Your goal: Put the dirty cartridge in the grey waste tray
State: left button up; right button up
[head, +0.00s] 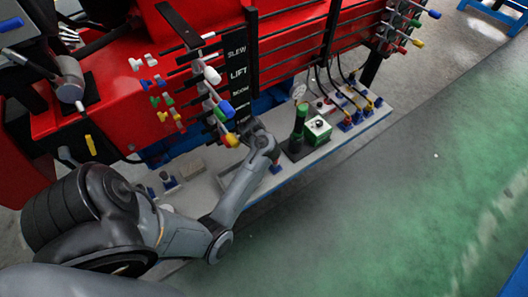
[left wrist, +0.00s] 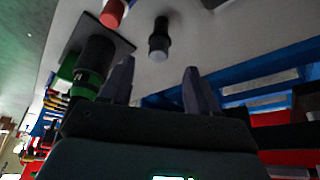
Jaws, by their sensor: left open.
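My left gripper (head: 260,135) is over the pale bench (head: 345,133), below the crane levers; its fingertips are hard to make out in the head view. In the left wrist view the gripper (left wrist: 157,72) is open, with nothing between its fingers. A small dark cylinder (left wrist: 159,40) with a greyish end is on the pale surface just beyond the finger gap, apart from the fingers. I cannot tell whether it is the dirty cartridge. I cannot pick out the grey waste tray with certainty. My right gripper is in neither view.
A green and black cylinder (head: 300,122) stands on a dark plate beside a green gauge box (head: 317,130). It also shows near the left finger (left wrist: 88,82). A red cylinder (left wrist: 113,13) is beyond. Crane levers (head: 222,108) overhang the bench. The green floor (head: 400,200) is clear.

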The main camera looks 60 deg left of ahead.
pick_arm(q)
jog(key=shift+b+x, duration=3.4)
jog(key=shift+x, duration=2.3)
jog(key=shift+d, duration=0.1)
jog(key=c, duration=1.1)
jog(key=shift+s, duration=0.1)
jog(key=shift+r, duration=0.1)
